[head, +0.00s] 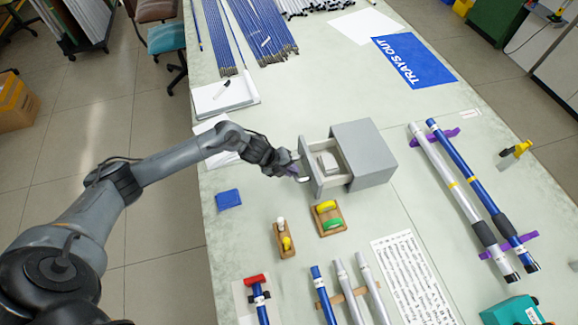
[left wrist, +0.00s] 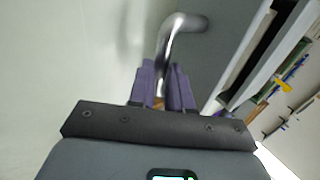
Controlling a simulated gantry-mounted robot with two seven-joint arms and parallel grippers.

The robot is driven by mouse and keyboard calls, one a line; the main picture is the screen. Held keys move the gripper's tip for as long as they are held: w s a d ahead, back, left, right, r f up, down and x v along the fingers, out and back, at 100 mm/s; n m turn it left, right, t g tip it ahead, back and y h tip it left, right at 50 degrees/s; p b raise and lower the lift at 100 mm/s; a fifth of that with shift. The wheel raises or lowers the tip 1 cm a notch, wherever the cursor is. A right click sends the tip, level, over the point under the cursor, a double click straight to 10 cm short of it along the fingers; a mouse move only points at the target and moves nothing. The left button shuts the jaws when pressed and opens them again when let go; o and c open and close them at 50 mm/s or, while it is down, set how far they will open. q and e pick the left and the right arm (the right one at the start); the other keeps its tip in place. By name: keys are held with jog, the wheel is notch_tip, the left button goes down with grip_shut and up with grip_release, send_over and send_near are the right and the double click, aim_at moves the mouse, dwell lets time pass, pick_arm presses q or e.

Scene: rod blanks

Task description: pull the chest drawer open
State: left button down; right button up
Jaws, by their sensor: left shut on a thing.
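A small grey chest (head: 364,153) stands on the table near the middle of the head view. Its drawer (head: 325,165) sticks out to the left, partly open, with a pale item (head: 327,162) inside. My left gripper (head: 297,171) is at the drawer's front face, shut on the drawer handle. In the left wrist view the purple fingers (left wrist: 163,88) close around the curved metal handle (left wrist: 178,32). The drawer front (left wrist: 222,45) fills the upper middle of that view. My right gripper is not in view.
Wooden holders with tape rolls (head: 328,218) and a small bottle (head: 281,238) stand in front of the chest. A blue block (head: 228,199) lies to the left. Long rods (head: 468,200) rest on purple supports at right.

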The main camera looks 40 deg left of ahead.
pick_arm(q)
jog(key=c, duration=1.1)
grip_release()
jog(key=shift+o, duration=0.2)
jog(key=p+v, duration=0.1)
jog(key=v, duration=0.9)
jog(key=shift+r, duration=0.35)
jog(key=shift+s+a, duration=0.1)
jog(key=shift+s, duration=0.05)
